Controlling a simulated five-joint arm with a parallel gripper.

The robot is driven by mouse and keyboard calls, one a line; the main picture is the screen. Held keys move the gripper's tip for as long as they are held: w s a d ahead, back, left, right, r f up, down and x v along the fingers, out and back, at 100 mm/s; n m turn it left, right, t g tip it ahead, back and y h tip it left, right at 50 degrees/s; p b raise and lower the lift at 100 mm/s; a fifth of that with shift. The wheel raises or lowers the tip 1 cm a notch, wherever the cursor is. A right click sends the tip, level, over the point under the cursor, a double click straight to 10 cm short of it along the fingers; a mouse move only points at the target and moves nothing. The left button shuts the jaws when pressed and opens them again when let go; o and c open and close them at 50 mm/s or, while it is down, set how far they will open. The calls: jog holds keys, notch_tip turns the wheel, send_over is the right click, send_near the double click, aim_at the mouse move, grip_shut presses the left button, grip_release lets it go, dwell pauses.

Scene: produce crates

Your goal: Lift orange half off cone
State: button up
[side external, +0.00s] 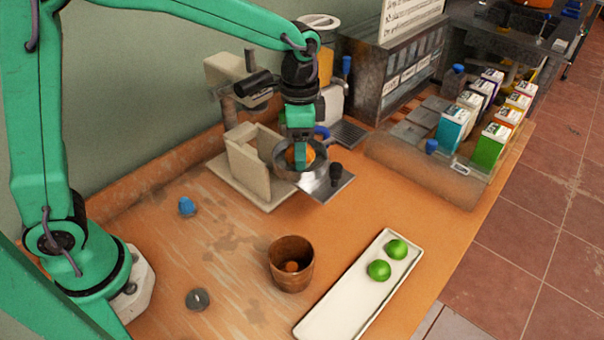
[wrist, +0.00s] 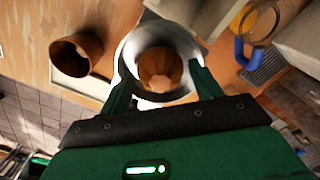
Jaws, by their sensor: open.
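The orange half (side external: 299,155) sits in the metal bowl of the juicer (side external: 277,190) in the side external view. It also shows in the wrist view as an orange-brown round shape (wrist: 158,70) inside the bright metal bowl (wrist: 128,62). The cone is not distinguishable under it. My gripper (side external: 302,158) points down over the bowl, close to the orange half, and partly covers it. In the wrist view my gripper's two fingers (wrist: 163,84) are spread on either side of the bowl opening. They are open. Whether they touch the fruit, I cannot tell.
A wooden cup (side external: 290,276) with something orange-brown inside stands in front of the juicer. A white tray (side external: 335,307) holds two green limes (side external: 388,259). Several cartons (side external: 488,145) stand at the right back. The left front table has small blue and grey items.

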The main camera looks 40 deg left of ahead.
jog(key=c, duration=0.8)
jog(key=shift+r, duration=0.15)
notch_tip(320, 180, up, 18)
jog(key=shift+f, duration=0.1)
dwell(0.3)
dwell(0.5)
